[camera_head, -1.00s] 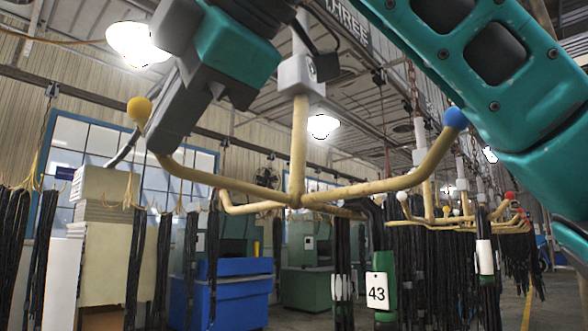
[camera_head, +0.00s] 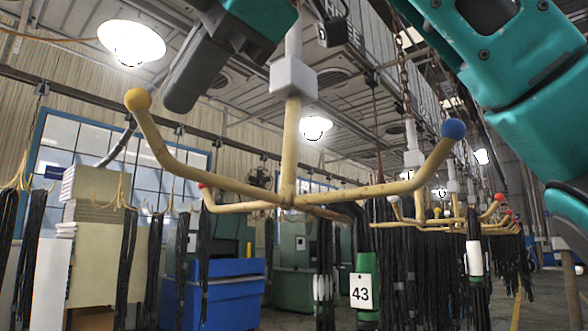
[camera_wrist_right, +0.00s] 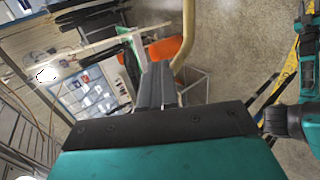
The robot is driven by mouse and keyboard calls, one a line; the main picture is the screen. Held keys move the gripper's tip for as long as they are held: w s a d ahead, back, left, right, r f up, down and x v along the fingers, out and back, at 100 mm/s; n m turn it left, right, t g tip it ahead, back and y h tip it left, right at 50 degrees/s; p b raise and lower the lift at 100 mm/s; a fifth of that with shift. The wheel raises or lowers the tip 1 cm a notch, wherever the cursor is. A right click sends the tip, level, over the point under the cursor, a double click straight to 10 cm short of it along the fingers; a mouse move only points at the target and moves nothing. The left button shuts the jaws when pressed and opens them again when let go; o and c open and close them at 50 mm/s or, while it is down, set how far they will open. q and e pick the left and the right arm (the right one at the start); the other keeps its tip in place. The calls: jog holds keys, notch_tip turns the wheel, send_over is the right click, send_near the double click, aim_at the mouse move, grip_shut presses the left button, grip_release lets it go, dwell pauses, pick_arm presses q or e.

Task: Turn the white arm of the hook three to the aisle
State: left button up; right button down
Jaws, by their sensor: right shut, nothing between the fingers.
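Hook three has pale yellow arms (camera_head: 240,186) on an upright post below a grey block (camera_head: 292,77); part of the word THREE shows above. Its near arms end in a yellow ball (camera_head: 138,99) at left and a blue ball (camera_head: 453,129) at right. A far left arm ends in a red ball (camera_head: 201,185). The fourth arm runs back right behind a black hose, and its end is hidden; I cannot make out a white end on this hook. My right gripper (camera_head: 182,100) is shut and empty, above and apart from the yellow-ball arm. My left gripper is not in view.
A hose with tag 43 (camera_head: 361,291) hangs just right of the hook's centre. More hooks and black hoses (camera_head: 405,270) fill the right rear. Black hoses also hang at left, before a blue bin (camera_head: 222,296). A chain (camera_head: 405,75) hangs at upper right.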

jog(key=shift+d+r, duration=1.2)
jog(key=shift+r, duration=1.3)
jog(key=s+d+b, duration=0.2)
jog(key=s+d, duration=0.5)
jog(key=d, duration=0.2)
jog(key=shift+s+d, duration=0.2)
